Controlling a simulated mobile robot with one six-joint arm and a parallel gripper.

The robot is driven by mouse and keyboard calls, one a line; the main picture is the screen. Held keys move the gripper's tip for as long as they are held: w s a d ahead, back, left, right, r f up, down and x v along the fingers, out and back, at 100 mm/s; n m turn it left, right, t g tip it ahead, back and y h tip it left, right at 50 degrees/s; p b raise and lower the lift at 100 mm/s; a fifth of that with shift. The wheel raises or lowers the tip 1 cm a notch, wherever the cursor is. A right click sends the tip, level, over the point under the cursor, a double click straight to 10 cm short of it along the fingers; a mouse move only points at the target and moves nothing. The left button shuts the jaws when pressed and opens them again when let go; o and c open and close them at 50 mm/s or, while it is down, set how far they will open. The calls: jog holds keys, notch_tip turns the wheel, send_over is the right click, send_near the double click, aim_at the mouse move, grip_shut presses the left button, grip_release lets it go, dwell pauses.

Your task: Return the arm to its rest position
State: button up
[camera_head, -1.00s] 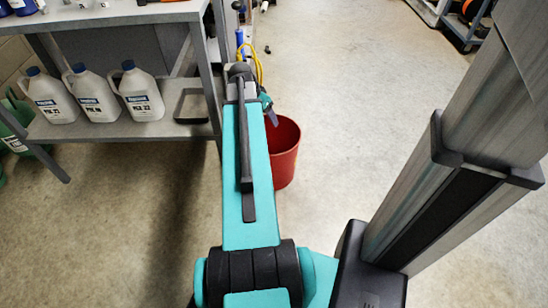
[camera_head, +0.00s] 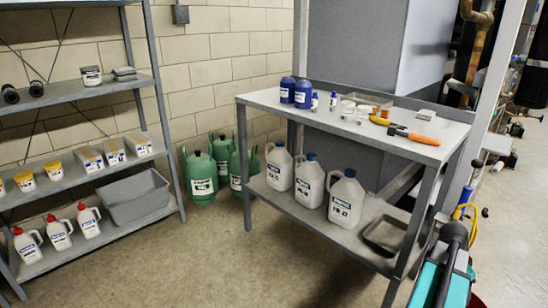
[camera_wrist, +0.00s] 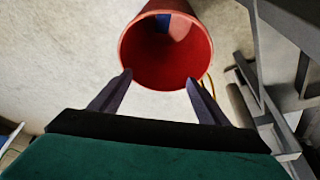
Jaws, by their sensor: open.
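My gripper (camera_wrist: 160,80) is open and empty in the wrist view, its two dark fingers apart. The red bucket (camera_wrist: 135,47) is beyond the fingertips, its open mouth facing the camera. Something blue (camera_wrist: 181,27) shows inside the bucket; I cannot tell what it is. In the head view my teal and black arm shows only at the lower right edge, and the gripper's fingers cannot be made out there. A sliver of the red bucket (camera_head: 478,301) shows beside the arm.
A grey workbench (camera_head: 275,105) with bottles and tools on top stands left of my arm. White jugs (camera_head: 345,200) and a dark tray (camera_head: 385,236) are on its lower shelf. Shelving (camera_head: 78,95) stands at the far left. The foreground floor (camera_head: 215,265) is clear.

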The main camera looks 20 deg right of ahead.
jog(key=w+a+f+n+y+p, duration=0.15)
jog(key=w+a+n+p, duration=0.3)
jog(key=a, duration=0.55)
jog(key=w+a+f+n+y+p, duration=0.1)
jog(key=w+a+f+n+p, duration=0.4)
jog(key=a, duration=0.6)
jog(key=w+a+f+n+y+p, duration=0.1)
jog(key=w+a+p, duration=0.4)
jog(key=a, duration=0.5)
jog(key=s+a+n+g+p, duration=0.1)
jog(key=s+a+n+p, duration=0.15)
jog(key=a, duration=0.65)
jog(key=s+a+n+g+p, duration=0.1)
jog(key=a+n+p, duration=0.3)
jog(key=a, duration=0.5)
jog(key=s+a+n+g+p, duration=0.1)
jog(key=s+a+n+p, duration=0.4)
jog(key=s+a, duration=0.5)
jog(key=shift+a+g+p, duration=0.3)
jog(key=shift+a+g, duration=0.1)
jog(key=shift+a, duration=0.35)
jog(key=shift+y, duration=0.25)
jog(key=c, duration=1)
jog(key=shift+d, duration=0.1)
